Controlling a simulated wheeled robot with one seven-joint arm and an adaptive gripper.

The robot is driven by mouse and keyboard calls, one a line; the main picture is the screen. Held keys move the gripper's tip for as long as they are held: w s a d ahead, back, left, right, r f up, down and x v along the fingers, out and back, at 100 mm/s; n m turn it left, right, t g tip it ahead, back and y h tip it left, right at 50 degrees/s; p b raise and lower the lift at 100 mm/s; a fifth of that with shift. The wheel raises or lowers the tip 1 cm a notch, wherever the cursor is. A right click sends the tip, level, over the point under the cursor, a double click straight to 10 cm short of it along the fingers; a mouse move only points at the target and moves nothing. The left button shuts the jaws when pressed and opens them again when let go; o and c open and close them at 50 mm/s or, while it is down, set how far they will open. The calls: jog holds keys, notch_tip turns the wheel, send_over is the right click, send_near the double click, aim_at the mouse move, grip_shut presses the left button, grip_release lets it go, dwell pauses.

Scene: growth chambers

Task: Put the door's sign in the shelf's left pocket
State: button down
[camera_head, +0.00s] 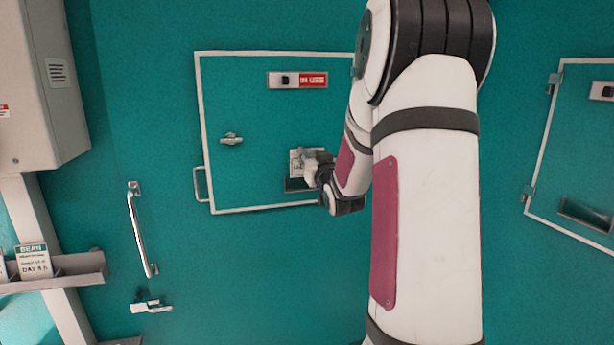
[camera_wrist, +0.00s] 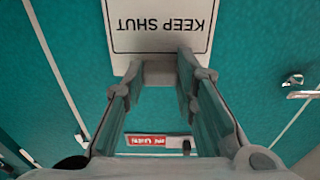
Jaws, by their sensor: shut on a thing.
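The white sign (camera_wrist: 160,25) reads KEEP SHUT, upside down in the wrist view, with its top cut off there. My gripper (camera_wrist: 160,72) is shut on a grey tab at its near edge. In the head view the sign (camera_head: 297,162) shows small at my gripper (camera_head: 318,165), in front of the white-framed door (camera_head: 250,120). A dark holder (camera_head: 296,186) on the door shows just below the sign; I cannot tell if they touch. The grey shelf (camera_head: 80,269) is at the lower left, partly cut off. A BEAN card (camera_head: 33,261) stands in it.
A door latch (camera_head: 231,139) and a side handle (camera_head: 201,184) are near the sign. A long handle (camera_head: 142,229) and a small bracket (camera_head: 150,306) stick out between door and shelf. A grey cabinet (camera_head: 40,90) hangs above the shelf. Another door (camera_head: 585,150) is at right.

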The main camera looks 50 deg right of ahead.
jog(key=p+v, duration=0.2)
jog(key=v, duration=0.5)
dwell(0.5)
jog(key=shift+w+a, duration=0.1)
jog(key=shift+w, duration=0.05)
dwell(0.8)
